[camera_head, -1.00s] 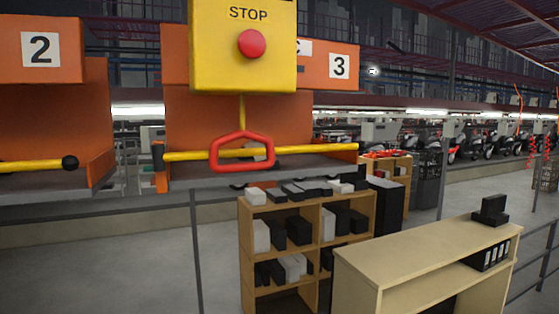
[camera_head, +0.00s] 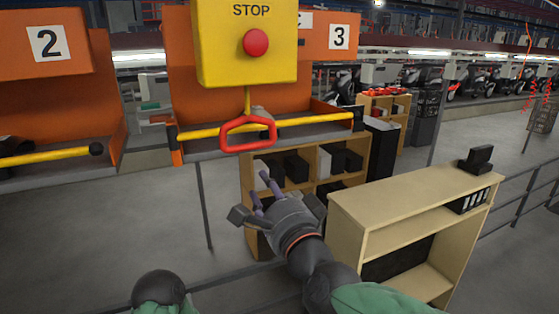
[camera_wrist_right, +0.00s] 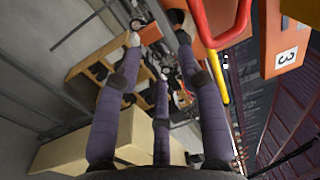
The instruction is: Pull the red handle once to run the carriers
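The red handle (camera_head: 248,134) is a loop hanging on a yellow cord below a yellow STOP box (camera_head: 247,40) with a red button (camera_head: 255,42). My right gripper (camera_head: 268,193) is below the handle in the head view, fingers pointing up towards it, with a gap between. In the right wrist view, the gripper (camera_wrist_right: 158,45) has its fingers spread with nothing between them. The red handle (camera_wrist_right: 215,22) shows there at the top, right of the fingers. A dark round part of my left arm shows at the bottom left of the head view; my left gripper is out of view.
Orange carriers, numbered 2 (camera_head: 48,43) and 3 (camera_head: 338,37), have yellow bars across their fronts. One yellow bar (camera_head: 205,132) passes behind the handle. A wooden shelf (camera_head: 365,160) with boxes and a pale desk (camera_head: 415,195) stand beyond the hand.

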